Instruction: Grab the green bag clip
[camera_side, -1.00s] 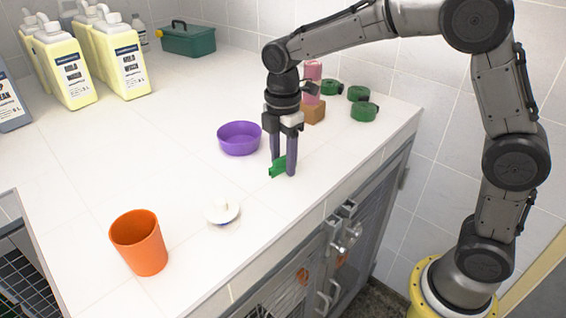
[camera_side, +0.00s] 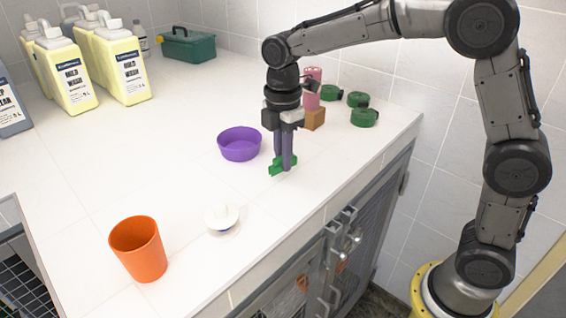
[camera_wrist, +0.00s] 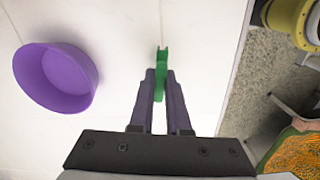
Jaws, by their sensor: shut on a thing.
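The green bag clip (camera_side: 276,170) is on or just above the white counter, to the right of the purple bowl. My gripper (camera_side: 283,166) points straight down, with its two dark fingers closed on the clip. In the wrist view the clip (camera_wrist: 160,80) sits between the fingertips (camera_wrist: 160,75), and its far end sticks out past them. The fingers hide part of the clip in the side view. I cannot tell whether the clip still touches the counter.
A purple bowl (camera_side: 239,144) stands close left of my gripper. A white lidded item (camera_side: 222,217) and an orange cup (camera_side: 138,249) stand nearer the front. A brown block (camera_side: 313,119), a pink item (camera_side: 312,90) and green rolls (camera_side: 364,117) are behind. The counter's edge lies to the right.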

